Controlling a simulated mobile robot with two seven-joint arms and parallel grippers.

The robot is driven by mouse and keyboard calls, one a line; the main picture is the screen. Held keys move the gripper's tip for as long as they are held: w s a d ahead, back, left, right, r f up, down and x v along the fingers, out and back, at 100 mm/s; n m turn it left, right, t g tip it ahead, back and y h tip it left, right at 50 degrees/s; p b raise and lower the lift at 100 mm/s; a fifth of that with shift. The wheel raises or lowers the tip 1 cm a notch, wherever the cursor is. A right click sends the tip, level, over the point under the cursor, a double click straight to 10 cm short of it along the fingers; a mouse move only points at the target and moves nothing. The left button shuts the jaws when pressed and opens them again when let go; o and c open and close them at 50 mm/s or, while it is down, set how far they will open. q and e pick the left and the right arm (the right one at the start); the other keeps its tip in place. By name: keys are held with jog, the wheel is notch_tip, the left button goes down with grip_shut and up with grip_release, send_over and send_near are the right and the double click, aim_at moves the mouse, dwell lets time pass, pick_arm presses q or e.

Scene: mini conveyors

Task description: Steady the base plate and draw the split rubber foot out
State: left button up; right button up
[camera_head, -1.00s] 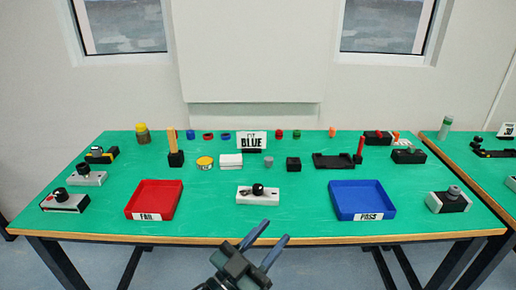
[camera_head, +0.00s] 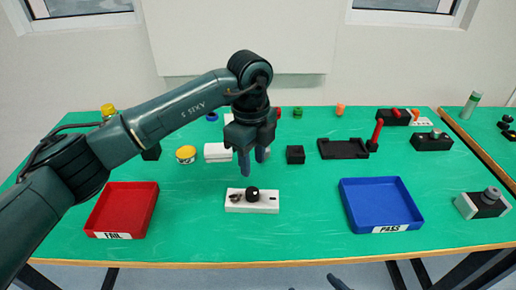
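A white base plate (camera_head: 233,207) lies at the front middle of the green table, between the red and blue trays. A black round knob-like part (camera_head: 253,194) sits on its top. A small dark piece shows at the plate's left part, and a dark slot at its right; I cannot tell which is the split rubber foot. My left gripper (camera_head: 254,168) points down above and behind the plate, its two fingers apart and empty. Of my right gripper (camera_head: 318,287), only the dark fingertips show at the bottom edge; they look apart, with nothing between them.
A red FAIL tray (camera_head: 91,222) stands left and a blue PASS tray (camera_head: 382,227) right, both empty. A black box (camera_head: 295,154), a black tray (camera_head: 343,157) and a yellow-lidded tin (camera_head: 186,153) stand behind. The table around the plate is clear.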

jog(key=d+r+m+t, duration=0.1)
jog(key=r+m, duration=0.1)
jog(key=d+r+m+t, duration=0.2)
jog(key=s+d+r+m+t, duration=0.1)
jog(key=d+r+m, duration=0.1)
jog(key=shift+t+h, duration=0.3)
jog(key=shift+t, duration=0.1)
jog(key=s+d+r+m+t+h, duration=0.1)
jog(key=d+r+m+t+h, duration=0.1)
jog(key=d+r+m+t, duration=0.3)
jog(key=w+a+r+m+g+y, duration=0.25)
jog(key=r+m+g+y, duration=0.4)
jog(key=m+y, duration=0.7)
jog(key=w+a+r+m+g+y, duration=0.2)
jog(key=w+r+m+g+y, duration=0.35)
jog(key=m+y, duration=0.85)
jog(key=n+g+h, duration=0.8)
jog(key=n+h, duration=0.7)
jog(key=n, duration=0.1)
send_near(275, 199)
jog(key=d+r, duration=0.2)
jog(key=shift+s+d, duration=0.3)
jog(key=shift+s, duration=0.1)
jog(key=shift+w+a+f+n, duration=0.1)
jog(key=shift+w+f+n, duration=0.15)
jog(key=shift+w+f, duration=0.1)
jog(key=x, duration=1.2)
jog(key=shift+a+f, duration=0.25)
jog(key=shift+f, duration=0.05)
